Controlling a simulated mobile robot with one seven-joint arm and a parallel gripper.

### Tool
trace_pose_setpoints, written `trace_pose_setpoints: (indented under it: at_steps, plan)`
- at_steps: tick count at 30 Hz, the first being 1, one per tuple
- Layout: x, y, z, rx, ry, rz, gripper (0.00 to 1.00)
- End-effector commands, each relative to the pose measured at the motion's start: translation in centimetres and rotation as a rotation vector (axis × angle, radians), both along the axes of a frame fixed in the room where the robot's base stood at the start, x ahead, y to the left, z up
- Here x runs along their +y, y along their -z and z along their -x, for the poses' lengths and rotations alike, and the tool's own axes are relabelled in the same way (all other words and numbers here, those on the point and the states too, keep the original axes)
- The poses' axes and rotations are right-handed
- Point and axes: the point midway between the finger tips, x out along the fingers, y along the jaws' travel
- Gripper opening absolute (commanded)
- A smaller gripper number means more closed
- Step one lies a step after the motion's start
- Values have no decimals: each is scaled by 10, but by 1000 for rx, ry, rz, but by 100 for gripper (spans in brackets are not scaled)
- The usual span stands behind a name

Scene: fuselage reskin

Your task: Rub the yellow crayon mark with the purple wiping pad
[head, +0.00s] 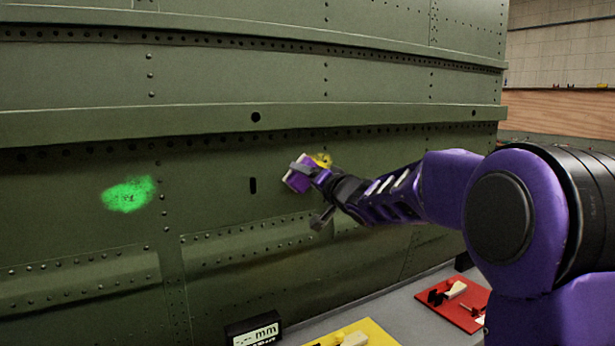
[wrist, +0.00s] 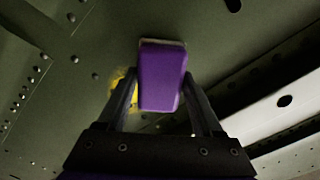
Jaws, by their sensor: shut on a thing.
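The purple wiping pad (wrist: 161,77) is held between the two fingers of my gripper (wrist: 158,100), which is shut on it. In the head view the pad (head: 298,180) and my gripper (head: 305,172) are at the green fuselage panel (head: 225,200), right of a dark slot. The yellow crayon mark (head: 321,159) shows just beyond my gripper, partly hidden by it. In the wrist view the mark (wrist: 124,88) shows to the left of the pad, partly behind the left finger. I cannot tell whether the pad touches the panel.
A bright green mark (head: 128,194) is on the panel at left. A ledge (head: 200,122) runs across the panel above my gripper. Below are a yellow tray (head: 375,333), a red tray (head: 468,318) and a black box marked mm (head: 254,331).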

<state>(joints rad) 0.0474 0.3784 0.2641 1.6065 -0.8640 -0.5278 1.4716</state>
Motion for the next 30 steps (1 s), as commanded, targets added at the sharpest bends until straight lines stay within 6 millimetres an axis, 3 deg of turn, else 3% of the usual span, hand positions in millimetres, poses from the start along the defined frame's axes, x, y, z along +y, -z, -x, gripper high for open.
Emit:
trace_pose_setpoints:
  at_steps: [19,30]
  plan:
    - [5,-1,-9,0,0,0,23]
    - [-20,0,-24,-1,1,1,23]
